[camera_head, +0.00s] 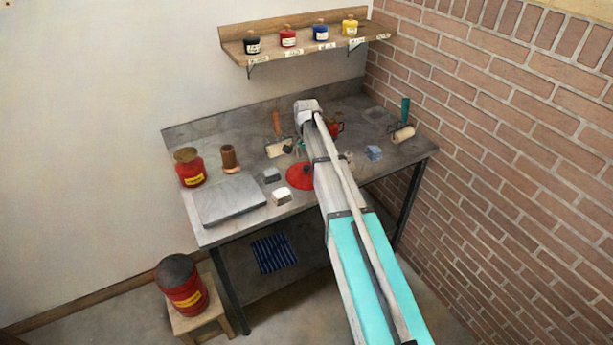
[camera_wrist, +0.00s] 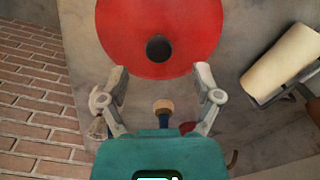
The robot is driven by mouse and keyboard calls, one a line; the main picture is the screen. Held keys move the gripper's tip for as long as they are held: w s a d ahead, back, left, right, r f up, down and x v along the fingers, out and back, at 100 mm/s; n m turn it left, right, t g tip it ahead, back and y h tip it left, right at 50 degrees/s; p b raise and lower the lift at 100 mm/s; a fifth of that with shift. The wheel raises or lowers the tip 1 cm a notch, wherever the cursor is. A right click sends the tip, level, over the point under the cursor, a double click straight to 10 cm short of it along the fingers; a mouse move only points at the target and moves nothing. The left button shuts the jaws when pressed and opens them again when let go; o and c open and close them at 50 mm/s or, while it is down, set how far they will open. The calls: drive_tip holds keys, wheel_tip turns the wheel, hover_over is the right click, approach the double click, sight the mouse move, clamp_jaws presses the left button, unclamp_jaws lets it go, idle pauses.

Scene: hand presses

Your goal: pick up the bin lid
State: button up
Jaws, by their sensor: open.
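The bin lid is a flat red disc (camera_wrist: 158,15) with a dark round knob (camera_wrist: 159,47) at its middle. In the head view the red lid (camera_head: 299,176) lies on the grey bench near its front edge, partly hidden by my arm. My gripper (camera_wrist: 161,80) is open and empty. In the wrist view its fingertips are apart, just below the lid's near edge, with the knob ahead between them. The height between fingers and lid is hard to tell. In the head view my arm hides most of the gripper.
A red bin (camera_head: 187,297) with a dark top stands on a wooden stool (camera_head: 190,325). A cream roller (camera_wrist: 280,62) lies right of the lid in the wrist view. A white block (camera_head: 282,196) and a grey block (camera_head: 271,175) sit nearby. A brick wall (camera_head: 500,160) bounds the right.

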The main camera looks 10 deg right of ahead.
sight(307, 166)
drive_tip(key=shift+s+f+b, duration=0.1)
drive_tip(key=shift+f+b, duration=1.85)
drive_tip(key=shift+f, duration=0.25)
clamp_jaws()
